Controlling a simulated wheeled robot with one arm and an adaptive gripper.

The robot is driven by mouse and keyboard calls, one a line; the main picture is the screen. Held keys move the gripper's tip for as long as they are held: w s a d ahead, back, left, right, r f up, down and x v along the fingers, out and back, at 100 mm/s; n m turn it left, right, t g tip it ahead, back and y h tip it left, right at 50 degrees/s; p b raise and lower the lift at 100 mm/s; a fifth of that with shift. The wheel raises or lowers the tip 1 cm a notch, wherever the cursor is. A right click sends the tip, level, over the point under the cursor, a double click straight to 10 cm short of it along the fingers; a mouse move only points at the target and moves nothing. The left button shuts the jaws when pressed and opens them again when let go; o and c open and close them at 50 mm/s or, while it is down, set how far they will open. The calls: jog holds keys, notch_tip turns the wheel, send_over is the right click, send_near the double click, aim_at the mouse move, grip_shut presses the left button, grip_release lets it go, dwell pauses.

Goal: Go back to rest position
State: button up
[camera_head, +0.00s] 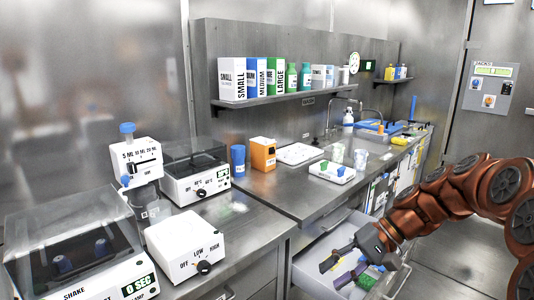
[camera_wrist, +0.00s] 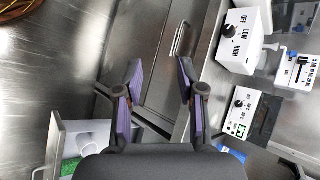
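My gripper (camera_head: 336,272) is at the end of my orange-brown arm, over or near an open drawer (camera_head: 312,246) below the counter. In the wrist view my gripper (camera_wrist: 158,88) shows two purple-padded fingers set well apart, with nothing held between them. Behind the fingers is a grey metal cabinet front with a bar handle (camera_wrist: 181,40). The drawer also shows at the lower left of the wrist view (camera_wrist: 58,132), beside the fingers. Part of the drawer's inside is hidden by my gripper.
Green items (camera_head: 367,281) lie in the drawer. The counter holds a white knob box (camera_head: 186,245), a shaker (camera_head: 75,262), a heater with a clear lid (camera_head: 196,180), an orange box (camera_head: 262,153) and a white rack (camera_head: 331,172). Open floor (camera_head: 455,262) lies at the right.

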jog(key=s+a+r+n+g+h+p, duration=0.1)
jog(key=s+r+h+p, duration=0.2)
jog(key=s, duration=0.4)
jog(key=s+a+r+n+h+p, duration=0.1)
jog(key=s+a+r+h+p, duration=0.1)
jog(key=s+r+p, duration=0.4)
jog(key=s+d+h+p, duration=0.2)
jog(key=s+d+p, duration=0.1)
jog(key=s, duration=0.4)
jog(key=s+d+r+h+p, duration=0.1)
jog(key=s+d+h+p, duration=0.1)
jog(key=s, duration=0.5)
jog(key=d+p, duration=0.1)
jog(key=p, duration=0.1)
jog(key=shift+d+r+n+h+p, duration=0.25)
jog(key=shift+r+n+h+p, duration=0.05)
